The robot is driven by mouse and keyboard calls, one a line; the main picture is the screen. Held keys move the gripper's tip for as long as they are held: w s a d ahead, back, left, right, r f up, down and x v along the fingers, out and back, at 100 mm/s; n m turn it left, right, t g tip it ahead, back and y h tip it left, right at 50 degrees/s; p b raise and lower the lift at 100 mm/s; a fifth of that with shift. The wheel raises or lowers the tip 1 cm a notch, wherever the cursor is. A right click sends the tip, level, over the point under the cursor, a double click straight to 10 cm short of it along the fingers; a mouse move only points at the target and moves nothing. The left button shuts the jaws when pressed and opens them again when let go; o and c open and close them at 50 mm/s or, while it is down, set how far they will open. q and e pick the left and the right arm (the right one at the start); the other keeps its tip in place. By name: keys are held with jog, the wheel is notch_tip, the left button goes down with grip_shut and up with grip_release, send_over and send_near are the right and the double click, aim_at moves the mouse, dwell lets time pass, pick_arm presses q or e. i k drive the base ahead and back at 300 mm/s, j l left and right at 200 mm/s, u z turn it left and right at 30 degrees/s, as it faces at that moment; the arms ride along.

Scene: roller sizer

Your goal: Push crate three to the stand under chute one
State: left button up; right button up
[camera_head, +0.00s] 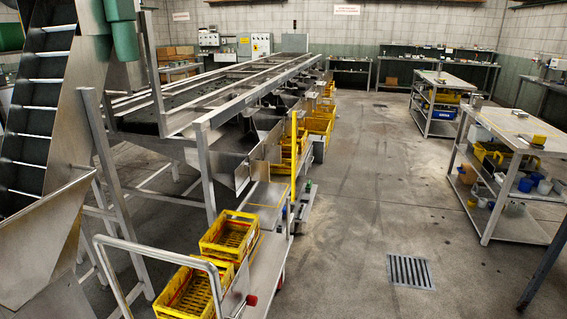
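Several yellow crates show in the head view; I cannot read which is crate three. One crate (188,297) sits at the bottom, behind a bent metal handle. Another crate (231,233) sits just beyond it, apparently on top of a further yellow crate. Beyond these is a flat metal stand surface (268,194) with thin yellow lines, below the nearest metal chute (227,165) of the roller sizer (215,82). It looks bare. More yellow crates (319,122) stand under the farther chutes. Neither of my grippers is in view.
A bent metal handle (160,255) rises at the lower left beside the inclined conveyor (45,110). Shelved tables (513,130) with bins stand on the right. A floor drain grate (411,272) lies in the open concrete aisle (370,190), which is otherwise clear.

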aim_at(285, 168)
jog(key=i+l+z, duration=0.1)
jog(key=i+z, duration=0.35)
jog(key=i, duration=3.1)
jog(key=i+u, duration=0.2)
jog(key=i, duration=0.25)
jog(key=i+l+u, duration=0.2)
jog(key=i, duration=0.2)
jog(key=i+l+u, duration=0.2)
jog(key=i, duration=0.2)
jog(key=i+l+u, duration=0.2)
jog(key=i, duration=0.2)
